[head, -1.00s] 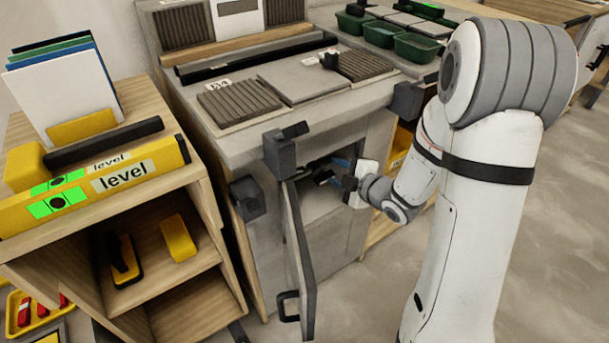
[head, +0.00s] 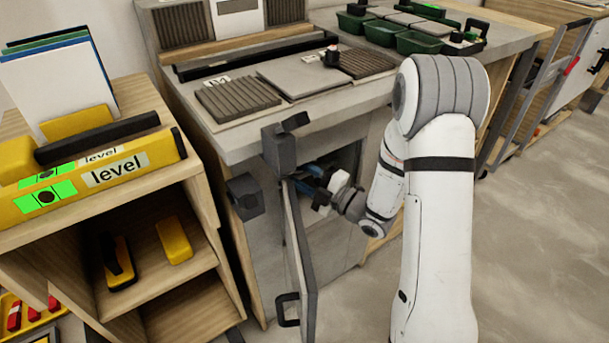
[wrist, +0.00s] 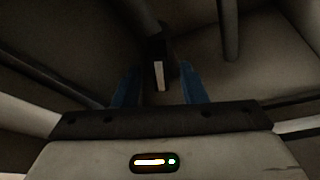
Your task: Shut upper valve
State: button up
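My gripper (head: 314,180) reaches into the open cabinet (head: 336,225) under the worktop in the head view. In the wrist view its two blue fingers (wrist: 158,88) are spread apart. A dark handle-like block with a white stripe (wrist: 158,62) lies between the fingers, near their tips; it looks like a valve handle on a pipe (wrist: 140,14). I cannot tell whether the fingers touch it, or whether it is the upper valve. In the head view the valves are hidden by the door, my gripper and shadow.
The cabinet door (head: 296,255) stands open just left of my gripper. Another pipe (wrist: 229,28) runs at the right in the dark wrist view. A wooden shelf unit with a yellow level (head: 95,185) stands at the left. Open floor (head: 540,220) lies right.

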jog(key=shift+w+a, duration=0.2)
jog(key=shift+a, duration=0.1)
jog(key=shift+c, duration=0.4)
